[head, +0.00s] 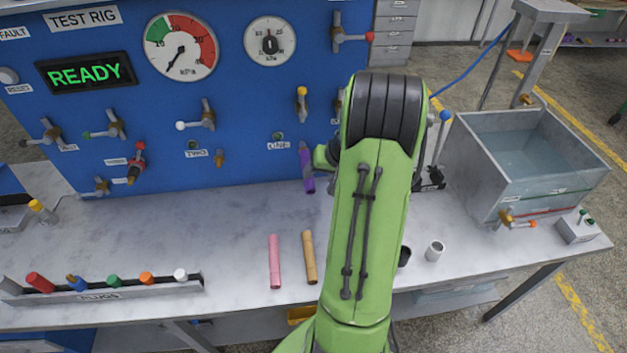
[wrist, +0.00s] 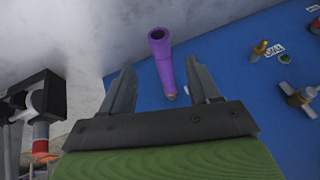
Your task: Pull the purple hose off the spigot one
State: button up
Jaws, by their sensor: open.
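The purple hose (head: 308,184) hangs below the label ONE (head: 278,145) on the blue panel, just left of my green arm in the head view. In the wrist view the purple hose (wrist: 161,60) lies between and beyond my fingers, its open end away from the panel. My gripper (wrist: 165,80) is open, with one finger on each side of the hose and a gap visible at both sides. The spigot one is mostly hidden; only a small brass bit shows at the hose's panel end in the wrist view.
A pink hose (head: 274,261) and a tan hose (head: 309,257) lie on the bench. A rack of coloured plugs (head: 100,291) stands at the front left, a water tank (head: 530,165) at the right. Several valves stick out of the blue panel (head: 240,100).

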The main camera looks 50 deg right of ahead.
aim_at(312, 186)
jog(key=x, duration=0.6)
jog(key=shift+w+a+f, duration=0.1)
jog(key=shift+f, duration=0.1)
jog(key=shift+c, duration=0.3)
grip_shut()
dwell(0.6)
dwell(0.6)
jog(key=shift+s+a+b, duration=0.45)
jog(key=shift+s+a, duration=0.05)
jog(key=shift+s, duration=0.1)
dwell(0.7)
jog(key=shift+s+a+b, duration=0.55)
jog(key=shift+s+a, duration=0.4)
jog(key=shift+s, duration=0.15)
